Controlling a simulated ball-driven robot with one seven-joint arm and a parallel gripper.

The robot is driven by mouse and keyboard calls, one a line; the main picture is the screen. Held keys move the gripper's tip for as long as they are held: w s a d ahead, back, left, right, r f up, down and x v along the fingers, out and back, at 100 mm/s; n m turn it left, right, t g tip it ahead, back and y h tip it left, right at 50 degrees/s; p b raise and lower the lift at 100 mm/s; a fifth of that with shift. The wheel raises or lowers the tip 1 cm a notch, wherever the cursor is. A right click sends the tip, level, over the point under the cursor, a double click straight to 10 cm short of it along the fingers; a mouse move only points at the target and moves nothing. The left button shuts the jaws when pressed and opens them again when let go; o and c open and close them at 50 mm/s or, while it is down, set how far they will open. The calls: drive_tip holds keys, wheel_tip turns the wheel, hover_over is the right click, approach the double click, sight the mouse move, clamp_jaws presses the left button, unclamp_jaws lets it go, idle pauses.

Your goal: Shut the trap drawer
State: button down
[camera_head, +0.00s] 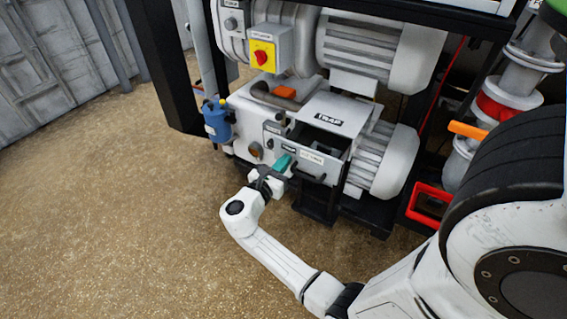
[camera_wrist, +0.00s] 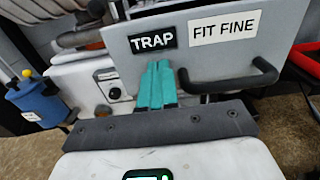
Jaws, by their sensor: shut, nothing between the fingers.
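The trap drawer (camera_head: 312,160) stands partly open in the lower white housing, its dark inside showing behind the front. In the wrist view its grey front (camera_wrist: 200,52) carries the labels TRAP and FIT FINE. A black bar handle (camera_wrist: 228,84) crosses the front below the FIT FINE label; it also shows in the head view (camera_head: 309,178). My gripper (camera_head: 286,160) has teal fingers, shut and empty. In the wrist view the fingertips (camera_wrist: 158,66) are at the drawer front, below the TRAP label and left of the handle. I cannot tell whether they touch it.
A blue canister (camera_head: 217,121) hangs left of the housing. A yellow-and-red switch (camera_head: 263,56) sits above. The brown floor (camera_head: 120,210) at left is clear.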

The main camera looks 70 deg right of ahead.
sight(301, 142)
drive_tip(key=x, duration=0.9)
drive_tip(key=shift+s+d, duration=0.15)
drive_tip(key=shift+d, duration=0.4)
drive_tip(key=shift+r, duration=0.1)
